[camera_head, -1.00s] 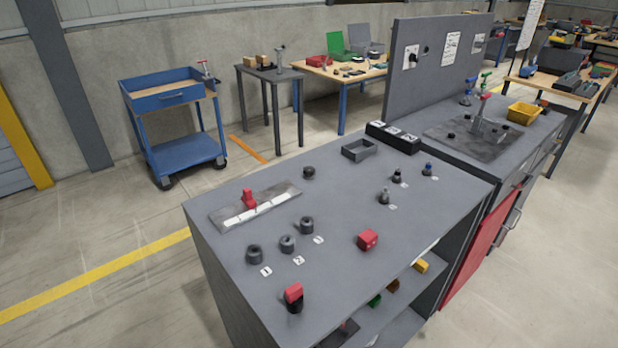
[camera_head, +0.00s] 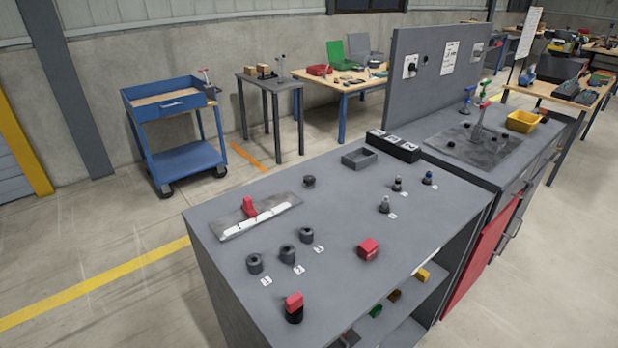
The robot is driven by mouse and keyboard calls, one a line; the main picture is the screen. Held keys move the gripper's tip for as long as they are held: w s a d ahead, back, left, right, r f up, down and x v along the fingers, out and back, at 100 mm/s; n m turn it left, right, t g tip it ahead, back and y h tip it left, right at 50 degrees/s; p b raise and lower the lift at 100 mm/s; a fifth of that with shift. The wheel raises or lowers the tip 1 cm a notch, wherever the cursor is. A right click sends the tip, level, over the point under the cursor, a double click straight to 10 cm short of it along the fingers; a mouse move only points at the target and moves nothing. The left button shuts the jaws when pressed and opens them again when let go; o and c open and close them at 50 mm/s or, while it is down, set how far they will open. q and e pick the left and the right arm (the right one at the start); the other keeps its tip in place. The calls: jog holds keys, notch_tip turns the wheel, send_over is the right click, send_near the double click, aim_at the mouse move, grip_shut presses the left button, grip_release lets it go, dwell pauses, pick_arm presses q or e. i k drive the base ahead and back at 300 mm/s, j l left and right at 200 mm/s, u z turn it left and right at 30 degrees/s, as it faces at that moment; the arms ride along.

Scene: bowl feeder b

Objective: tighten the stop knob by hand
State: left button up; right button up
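A red upright piece (camera_head: 249,207) stands on a flat grey plate (camera_head: 286,194) with a white strip, at the left of the near grey bench top (camera_head: 330,225). It may carry the stop knob; it is too small to tell. A second red-topped piece on a black round base (camera_head: 294,311) stands near the bench's front corner. A red block (camera_head: 368,249) sits right of the bench's middle. Neither of my grippers is in view, and nothing touches these things.
Several black rings (camera_head: 287,254) stand beside small numbered labels. Small pegs (camera_head: 384,206), a grey open tray (camera_head: 359,158) and a black labelled block (camera_head: 393,147) are farther back. A second bench with a yellow bin (camera_head: 522,121) adjoins. A blue cart (camera_head: 178,159) stands left; floor between is clear.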

aim_at(309, 180)
jog(key=j, duration=0.55)
jog(key=k+j+z, duration=0.1)
jog(key=j, duration=0.45)
jog(key=i+j+z, duration=0.2)
jog(key=j, duration=0.7)
jog(key=i+j, duration=0.15)
jog(key=j, duration=0.25)
jog(key=i+j+z, duration=0.15)
jog(key=j, duration=0.25)
jog(key=i+j, duration=0.15)
jog(key=j, duration=0.25)
jog(key=i+j+z, duration=0.15)
jog(key=j, duration=0.25)
jog(key=i+j, duration=0.1)
jog(key=j, duration=0.3)
jog(key=i+j+z, duration=0.1)
jog(key=j, duration=0.3)
